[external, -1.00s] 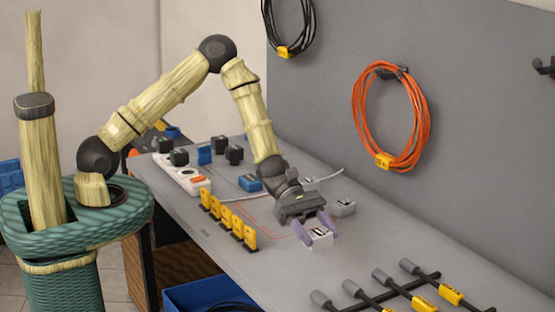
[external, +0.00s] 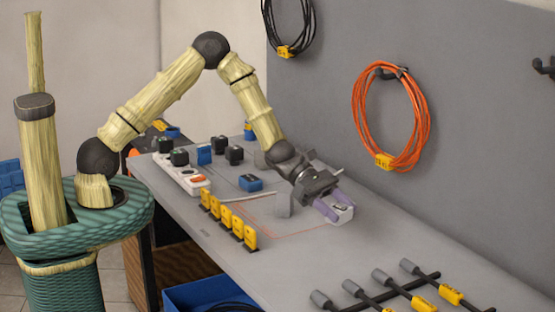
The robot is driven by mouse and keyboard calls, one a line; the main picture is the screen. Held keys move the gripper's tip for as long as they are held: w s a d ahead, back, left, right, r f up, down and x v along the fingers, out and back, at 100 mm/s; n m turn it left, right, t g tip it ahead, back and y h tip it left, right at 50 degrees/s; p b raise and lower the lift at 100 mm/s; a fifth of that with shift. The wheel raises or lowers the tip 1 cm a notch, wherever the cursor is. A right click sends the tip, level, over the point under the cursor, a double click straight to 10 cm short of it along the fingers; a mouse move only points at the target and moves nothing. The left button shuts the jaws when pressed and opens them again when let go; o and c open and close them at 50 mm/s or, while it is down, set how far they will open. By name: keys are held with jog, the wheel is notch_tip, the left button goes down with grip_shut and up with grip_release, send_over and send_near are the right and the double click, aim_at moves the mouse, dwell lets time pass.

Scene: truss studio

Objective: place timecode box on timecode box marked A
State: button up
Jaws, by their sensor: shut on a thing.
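My gripper (external: 335,205) has two purple fingers and is shut on a light grey timecode box (external: 342,216) with a small dark label on top. The held box is at the right end of the marked area, over or at the spot where another grey timecode box shows in the earlier view. That other box cannot be told apart from the held one now. I cannot tell whether the held box rests on it, stands in front of it or is still lifted. No letter A is readable.
A grey block (external: 284,205) stands left of my gripper. A row of yellow tags (external: 228,222) lines the bench's front edge. A blue box (external: 250,183) and power strip (external: 183,175) lie farther left. Black bars with yellow tags (external: 410,282) lie front right. Bench between is clear.

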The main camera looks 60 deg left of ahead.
jog(key=w+a+r+n+t+y, duration=0.3)
jog(key=w+a+n+t, duration=0.2)
jog(key=w+a, duration=1)
jog(key=a+t, duration=0.1)
jog(key=a, duration=0.3)
jog(key=shift+w+n+b, duration=0.15)
jog(key=shift+n+b, duration=0.15)
jog(key=shift+n, duration=0.1)
jog(key=shift+a, duration=0.1)
jog(key=shift+f+p, duration=0.45)
jog(key=shift+f, duration=2.55)
jog(key=shift+f+p, duration=0.35)
jog(key=shift+f, duration=1.55)
